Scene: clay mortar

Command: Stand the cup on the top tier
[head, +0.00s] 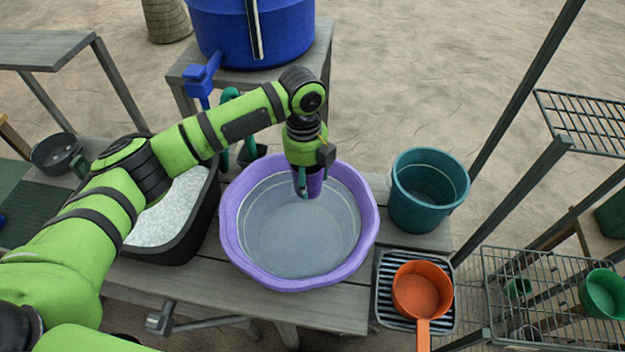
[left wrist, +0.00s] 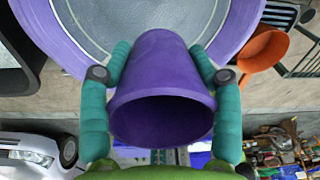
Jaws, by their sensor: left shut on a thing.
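A purple cup (head: 316,181) is held in my left gripper (head: 302,188), over the back part of the purple basin. In the left wrist view, the cup (left wrist: 160,85) sits between the two teal fingers of my left gripper (left wrist: 160,75). Its wide dark opening faces the camera and its narrower end points toward the basin. In the head view the gripper hides much of the cup. The top tier (head: 590,122) is a wire shelf at the upper right, apart from the cup. My right gripper is not in view.
The purple basin (head: 232,222) stands on a wooden bench (head: 320,312). A teal bucket (head: 405,215) and an orange pan (head: 420,290) are to its right. A lower wire shelf (head: 530,270) holds green cups. A blue barrel (head: 225,30) stands behind. Dark rack posts (head: 515,200) rise at right.

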